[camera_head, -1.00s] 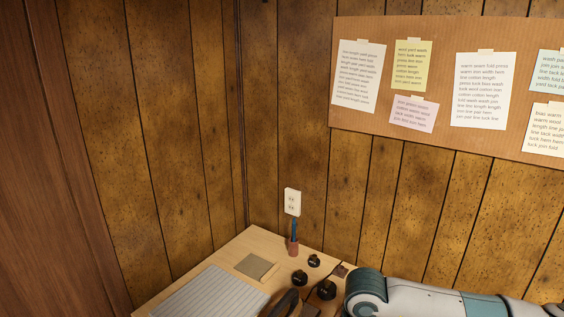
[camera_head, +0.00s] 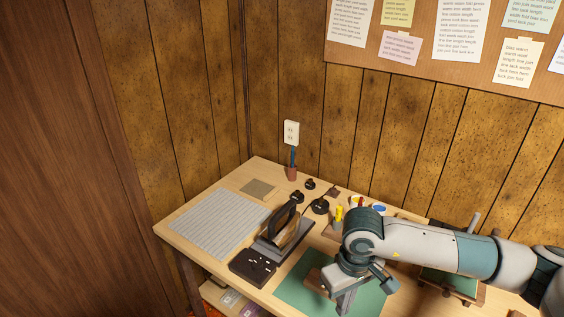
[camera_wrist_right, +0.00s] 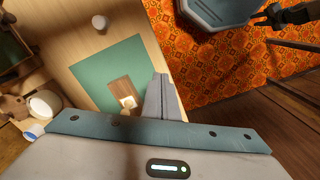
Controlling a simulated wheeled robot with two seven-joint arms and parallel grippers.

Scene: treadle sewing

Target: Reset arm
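My right gripper (camera_head: 345,302) hangs from the arm that comes in from the right, over the green mat (camera_head: 292,292) on the table. In the right wrist view its two fingers (camera_wrist_right: 164,96) lie together with nothing seen between them. A wooden block (camera_head: 316,281) lies on the mat beside the gripper; it also shows in the right wrist view (camera_wrist_right: 122,90), with a pale patch at one end. My left gripper does not show in the head view.
Wood-panelled walls close the back and left. Orange patterned floor (camera_wrist_right: 215,60) lies beyond the table's edge.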

